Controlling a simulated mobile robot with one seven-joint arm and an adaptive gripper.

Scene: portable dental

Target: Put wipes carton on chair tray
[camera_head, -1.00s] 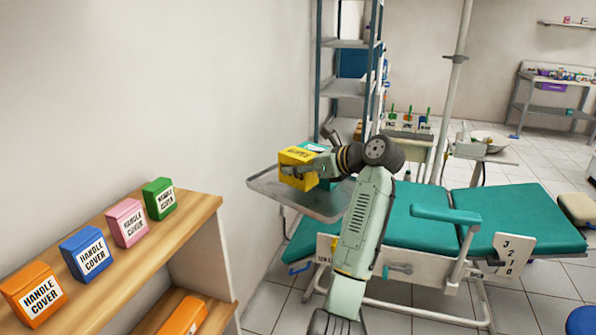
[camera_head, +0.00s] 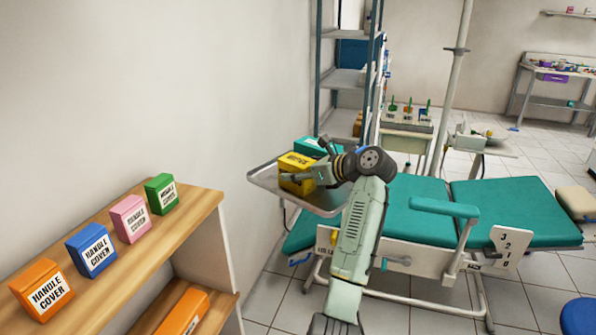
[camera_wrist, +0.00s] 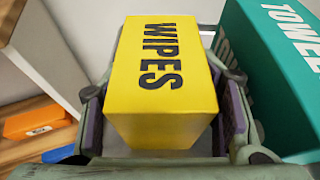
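The yellow wipes carton (camera_head: 295,160) is between the fingers of my gripper (camera_head: 302,178), low over the grey metal chair tray (camera_head: 264,180). In the wrist view the carton (camera_wrist: 160,75) lies between the purple finger pads, which appear to press on its two sides. My gripper (camera_wrist: 165,130) looks shut on it. The carton appears level and at or very near the tray surface; its underside is hidden, so I cannot tell whether it touches. A teal towel carton (camera_head: 309,146) is on the tray just behind it, and shows at the right in the wrist view (camera_wrist: 268,75).
The teal dental chair (camera_head: 420,225) stands to the right of the tray. A wooden shelf (camera_head: 190,232) at the left holds several handle cover boxes. A metal rack (camera_head: 345,78) stands behind the tray, and the white wall runs along its left.

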